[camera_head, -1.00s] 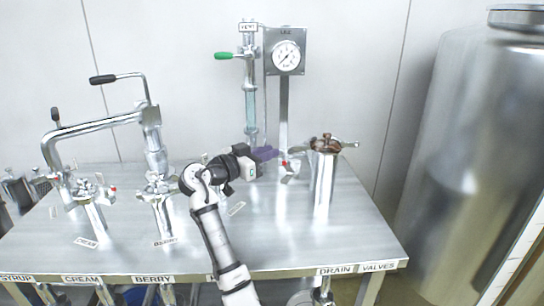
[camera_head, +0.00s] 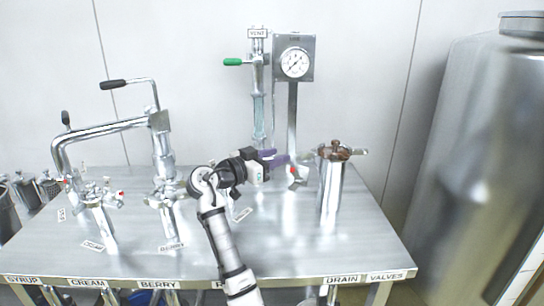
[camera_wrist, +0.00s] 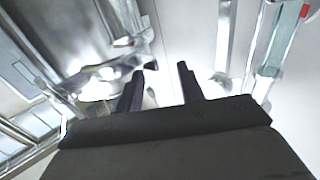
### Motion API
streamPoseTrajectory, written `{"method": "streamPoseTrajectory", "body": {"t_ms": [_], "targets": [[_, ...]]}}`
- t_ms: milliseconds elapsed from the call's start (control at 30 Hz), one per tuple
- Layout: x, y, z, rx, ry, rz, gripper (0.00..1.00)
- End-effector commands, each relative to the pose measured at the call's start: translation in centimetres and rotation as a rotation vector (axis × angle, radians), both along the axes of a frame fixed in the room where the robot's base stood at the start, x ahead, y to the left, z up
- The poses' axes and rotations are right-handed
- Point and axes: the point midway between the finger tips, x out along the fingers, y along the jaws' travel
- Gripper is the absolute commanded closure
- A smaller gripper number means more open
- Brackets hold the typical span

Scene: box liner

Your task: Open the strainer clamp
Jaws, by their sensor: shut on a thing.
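The strainer (camera_head: 330,190) is an upright metal cylinder at the right of the table, with brownish clamp hardware (camera_head: 338,150) on top. A metal piece reaches from the top towards my gripper. My gripper (camera_head: 284,157) has purple fingers and comes in from the left, just left of the strainer top. In the wrist view, the two dark fingers (camera_wrist: 160,72) stand a little apart. A bright metal lever (camera_wrist: 105,70) comes from the left to the fingertips. My gripper appears shut on this lever; the exact contact is washed out by glare.
A gauge post (camera_head: 292,110) and a vent pipe with a green handle (camera_head: 258,100) stand behind my gripper. A red-tipped valve (camera_head: 293,173) is close by. Bent pipes with valves (camera_head: 110,130) fill the left. A large tank (camera_head: 470,150) stands at right. The front right tabletop is clear.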

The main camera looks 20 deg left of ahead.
Motion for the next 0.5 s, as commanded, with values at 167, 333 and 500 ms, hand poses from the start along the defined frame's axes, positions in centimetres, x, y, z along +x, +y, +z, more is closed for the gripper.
{"method": "streamPoseTrajectory", "body": {"t_ms": [167,333,500], "targets": [[-0.7,-0.2,-0.5,0.000,0.008,-0.012,0.72],[-4.2,2.0,-0.5,0.000,0.002,-0.005,0.72],[-7.9,4.2,-0.3,0.000,-0.002,-0.001,0.72]]}}
